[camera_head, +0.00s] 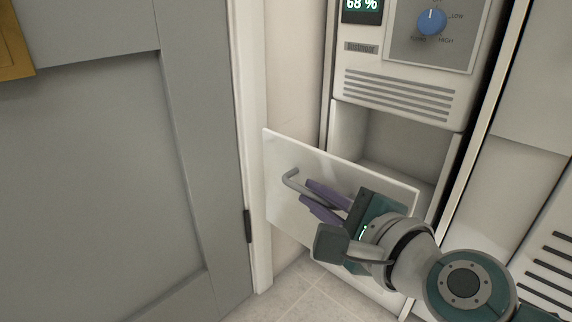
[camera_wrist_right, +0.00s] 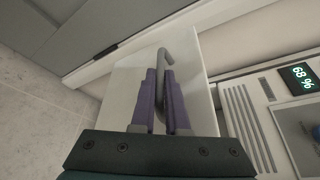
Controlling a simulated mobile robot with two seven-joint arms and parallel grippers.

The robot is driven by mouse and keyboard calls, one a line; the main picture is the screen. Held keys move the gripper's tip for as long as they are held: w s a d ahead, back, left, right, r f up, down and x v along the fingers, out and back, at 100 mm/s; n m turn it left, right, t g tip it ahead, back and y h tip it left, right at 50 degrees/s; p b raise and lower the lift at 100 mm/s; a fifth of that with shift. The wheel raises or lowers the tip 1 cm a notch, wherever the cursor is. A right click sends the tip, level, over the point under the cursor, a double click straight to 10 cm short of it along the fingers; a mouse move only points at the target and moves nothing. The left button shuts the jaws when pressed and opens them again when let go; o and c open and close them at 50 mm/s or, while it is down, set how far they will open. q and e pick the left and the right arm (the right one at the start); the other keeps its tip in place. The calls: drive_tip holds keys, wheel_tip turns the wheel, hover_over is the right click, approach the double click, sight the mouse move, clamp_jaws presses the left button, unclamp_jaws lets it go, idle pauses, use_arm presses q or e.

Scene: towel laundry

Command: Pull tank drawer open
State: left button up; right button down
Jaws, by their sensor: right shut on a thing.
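The tank drawer's white front panel (camera_head: 385,183) stands out from the white dehumidifier (camera_head: 395,95), with an open cavity behind it. It also shows in the right wrist view (camera_wrist_right: 205,70). A grey bar handle (camera_head: 291,179) is fixed on the panel, and it shows in the right wrist view (camera_wrist_right: 162,58). My right gripper (camera_head: 314,192) has its purple fingers on either side of the handle and is shut on it. Part of the panel and the lower drawer are hidden behind my right gripper and arm. My left gripper is not in view.
A grey door (camera_head: 100,170) with a white frame (camera_head: 250,150) stands close at the left of the drawer. A blue knob (camera_head: 432,22) and a 68 % display (camera_head: 362,5) are above. Tiled floor (camera_head: 300,290) shows below.

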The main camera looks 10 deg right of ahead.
drive_tip(key=c, duration=1.2)
unclamp_jaws()
drive_tip(key=shift+a, duration=0.3)
drive_tip(key=shift+s+d+r, duration=0.1)
drive_tip(key=shift+s+r, duration=0.05)
drive_tip(key=shift+s, duration=0.15)
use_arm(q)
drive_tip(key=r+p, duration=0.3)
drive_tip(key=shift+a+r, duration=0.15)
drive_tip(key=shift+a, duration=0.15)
use_arm(e)
drive_tip(key=v, duration=0.9)
drive_tip(key=shift+s, duration=0.2)
